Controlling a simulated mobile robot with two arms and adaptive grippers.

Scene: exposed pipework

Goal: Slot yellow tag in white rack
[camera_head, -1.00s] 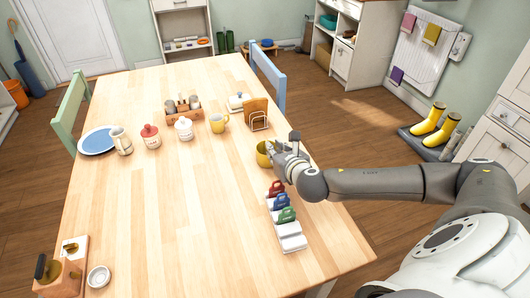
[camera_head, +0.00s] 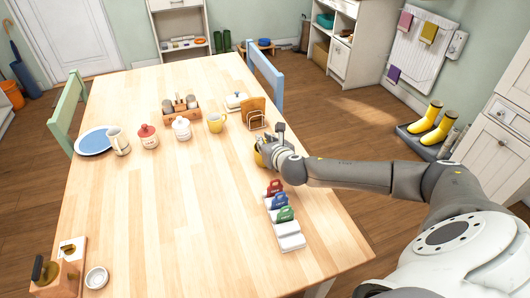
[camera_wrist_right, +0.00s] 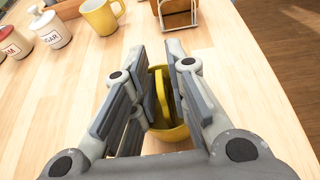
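The white rack (camera_head: 291,243) lies on the table in the head view. Red (camera_head: 274,187), blue (camera_head: 279,200) and green (camera_head: 285,214) tags stand in it, and its near end is bare. The yellow tag (camera_wrist_right: 162,95) stands in a yellow bowl (camera_wrist_right: 172,133) in the wrist view. My right gripper (camera_wrist_right: 160,75) is open over the bowl, with its fingers on either side of the tag and gaps visible. In the head view this gripper (camera_head: 266,148) hides most of the bowl. My left gripper is not in view.
A napkin holder (camera_head: 254,114) and a yellow mug (camera_head: 216,122) stand beyond the bowl. Sugar (camera_head: 181,128) and red-lidded jars (camera_head: 148,137) stand further left. The table's right edge is close to the bowl and rack. The table's middle is clear.

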